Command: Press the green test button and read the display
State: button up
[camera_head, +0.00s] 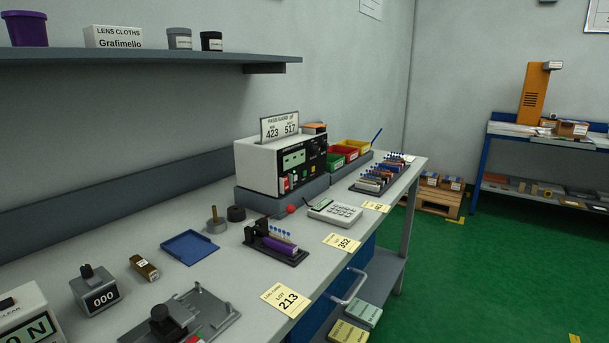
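A white test instrument (262,165) with a black front panel stands on a grey plinth at the back of the bench. Its green-lit display (293,159) is on the left of the panel; its text is too small to read. My gripper is not in view.
The grey bench (222,262) holds a black-and-purple fixture (275,248), a calculator-like keypad (335,212), a blue tray (190,247), a counter reading 000 (97,291) and a grey clamp fixture (185,318). A shelf (140,56) overhangs the back left. Green floor (490,260) is open at right.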

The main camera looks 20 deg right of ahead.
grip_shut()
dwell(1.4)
